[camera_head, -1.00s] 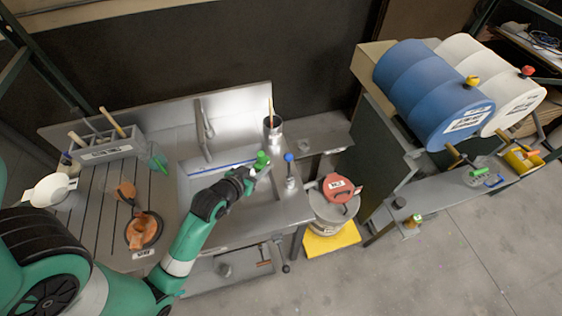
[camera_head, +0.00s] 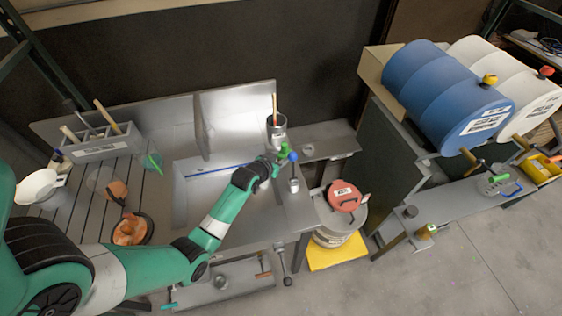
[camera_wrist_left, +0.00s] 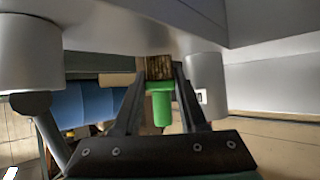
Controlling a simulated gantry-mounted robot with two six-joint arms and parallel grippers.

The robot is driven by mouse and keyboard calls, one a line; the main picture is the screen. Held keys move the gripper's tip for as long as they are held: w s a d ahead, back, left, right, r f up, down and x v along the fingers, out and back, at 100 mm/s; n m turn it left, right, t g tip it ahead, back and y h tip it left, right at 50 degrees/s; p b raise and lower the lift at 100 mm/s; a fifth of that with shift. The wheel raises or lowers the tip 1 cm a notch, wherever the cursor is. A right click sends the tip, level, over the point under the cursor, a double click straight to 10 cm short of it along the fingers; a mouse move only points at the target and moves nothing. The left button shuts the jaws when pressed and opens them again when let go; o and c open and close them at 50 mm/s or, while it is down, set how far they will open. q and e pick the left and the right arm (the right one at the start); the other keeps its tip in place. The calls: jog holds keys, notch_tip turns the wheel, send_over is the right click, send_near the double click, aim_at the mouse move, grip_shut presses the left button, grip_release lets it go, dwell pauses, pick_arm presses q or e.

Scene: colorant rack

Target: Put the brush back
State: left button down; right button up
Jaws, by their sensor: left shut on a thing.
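My left gripper (camera_head: 276,156) is over the right end of the steel sink, close to a blue-topped post (camera_head: 293,170). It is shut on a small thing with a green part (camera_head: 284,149). In the left wrist view, this green part (camera_wrist_left: 160,100) and a brown, bristle-like block (camera_wrist_left: 158,67) show between the fingers (camera_wrist_left: 158,85); I take it for the brush, but its full shape is hidden. A metal cup (camera_head: 277,128) with a wooden stick (camera_head: 274,105) stands just behind the gripper. My right gripper is not in view.
A grey holder (camera_head: 95,152) with wooden-handled tools stands on the slatted bench at left. A bucket with a red lid (camera_head: 344,196) is right of the sink. Blue (camera_head: 440,90) and white drums lie at the far right. The sink basin is clear.

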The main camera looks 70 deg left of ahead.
pick_arm(q)
jog(key=shift+s+f, duration=0.1)
jog(key=shift+f, duration=0.5)
jog(key=shift+f, duration=0.15)
jog(key=shift+c, duration=2.2)
grip_release()
